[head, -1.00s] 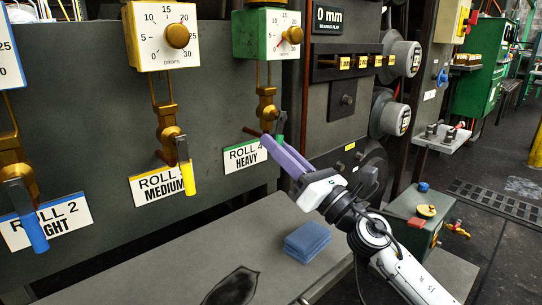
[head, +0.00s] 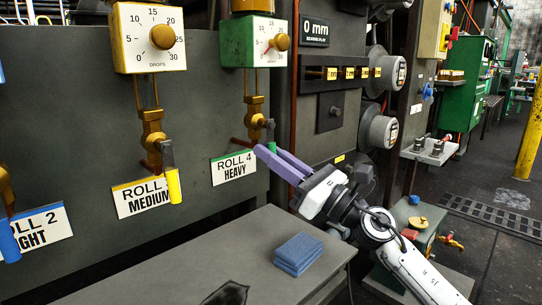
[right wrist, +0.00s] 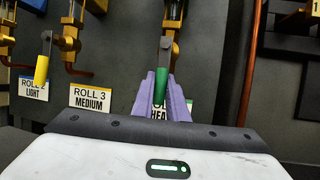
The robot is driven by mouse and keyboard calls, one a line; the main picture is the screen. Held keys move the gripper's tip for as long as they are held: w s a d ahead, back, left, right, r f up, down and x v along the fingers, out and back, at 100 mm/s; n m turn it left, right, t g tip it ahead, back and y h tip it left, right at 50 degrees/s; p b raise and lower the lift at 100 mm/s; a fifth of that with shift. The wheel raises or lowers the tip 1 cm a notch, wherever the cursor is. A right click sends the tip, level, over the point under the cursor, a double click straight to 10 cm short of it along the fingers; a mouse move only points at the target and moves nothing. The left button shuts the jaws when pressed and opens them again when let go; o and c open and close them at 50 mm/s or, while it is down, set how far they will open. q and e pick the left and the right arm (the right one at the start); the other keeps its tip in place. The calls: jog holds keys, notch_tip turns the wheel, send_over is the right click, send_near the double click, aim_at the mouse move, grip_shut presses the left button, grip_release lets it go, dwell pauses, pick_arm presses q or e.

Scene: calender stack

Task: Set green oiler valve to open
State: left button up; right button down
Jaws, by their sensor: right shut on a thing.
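The green oiler valve handle (head: 271,147) hangs from a grey lever under the brass oiler fitting (head: 254,121), above the ROLL 4 HEAVY label (head: 233,168). My right gripper (head: 268,152) has its purple fingers on either side of this handle and is shut on it. In the right wrist view the green handle (right wrist: 163,84) points down between the fingers (right wrist: 162,92), which partly cover the label behind. In the head view the fingers hide the handle's lower part. The green oiler box (head: 253,42) with its dial is above. My left gripper is not in view.
The yellow handle (head: 173,186) of the ROLL 3 oiler and the blue handle (head: 9,242) of the ROLL 2 oiler hang to the left. Blue pads (head: 298,252) lie on the grey bench top (head: 200,260) below. Grey round knobs (head: 378,130) project at the right.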

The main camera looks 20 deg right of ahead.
jog(key=c, duration=1.7)
grip_release()
jog(key=shift+s+d+r, duration=0.1)
jog(key=shift+d, duration=0.05)
jog(key=shift+c, duration=0.2)
jog(key=shift+s+d+f, duration=0.2)
jog(key=shift+s+f, duration=0.05)
jog(key=shift+f, duration=0.05)
jog(key=v, duration=0.9)
jog(key=shift+s, duration=0.25)
